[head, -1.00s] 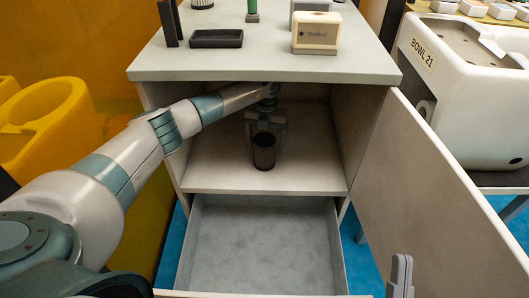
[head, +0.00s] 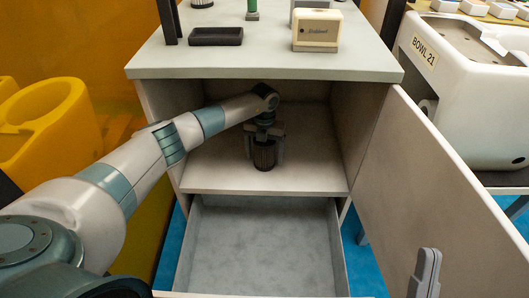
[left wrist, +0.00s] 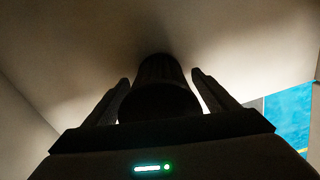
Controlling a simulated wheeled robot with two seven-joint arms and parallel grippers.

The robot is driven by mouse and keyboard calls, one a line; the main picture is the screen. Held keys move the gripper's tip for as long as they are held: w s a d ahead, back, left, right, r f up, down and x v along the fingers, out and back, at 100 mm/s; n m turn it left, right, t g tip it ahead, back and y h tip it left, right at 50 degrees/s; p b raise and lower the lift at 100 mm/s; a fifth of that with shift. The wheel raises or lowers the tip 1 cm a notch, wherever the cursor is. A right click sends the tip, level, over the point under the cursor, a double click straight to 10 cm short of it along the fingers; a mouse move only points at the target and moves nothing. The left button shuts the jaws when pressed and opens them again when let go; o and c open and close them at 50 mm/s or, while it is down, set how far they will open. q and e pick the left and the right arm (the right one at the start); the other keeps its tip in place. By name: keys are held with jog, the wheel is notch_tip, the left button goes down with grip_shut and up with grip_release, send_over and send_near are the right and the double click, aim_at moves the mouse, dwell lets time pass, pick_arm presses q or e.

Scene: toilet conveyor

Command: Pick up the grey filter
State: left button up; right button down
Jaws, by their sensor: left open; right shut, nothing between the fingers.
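The grey filter (head: 264,156) is a dark, ribbed upright cylinder on the cabinet's inner shelf. In the left wrist view the filter (left wrist: 160,92) stands between the two fingers. My left gripper (head: 265,146) reaches into the cabinet from above with one finger on each side of the filter. It is open, and in the left wrist view (left wrist: 161,95) a gap shows between each finger and the filter. My right gripper (head: 425,272) shows only in part at the bottom right of the head view, away from the filter, and is shut and empty.
The cabinet shelf (head: 215,172) is otherwise clear, under the cabinet top (head: 265,62). An open empty drawer (head: 260,245) lies below. The open door (head: 445,190) bounds the right side. A black tray (head: 215,36) and a white box (head: 316,30) stand on top.

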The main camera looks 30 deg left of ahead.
aim_at(267, 149)
pick_arm(q)
jog(key=c, duration=1.2)
jog(key=shift+c, duration=0.2)
pick_arm(e)
jog(key=shift+f, duration=0.15)
pick_arm(q)
jog(key=shift+r, duration=0.15)
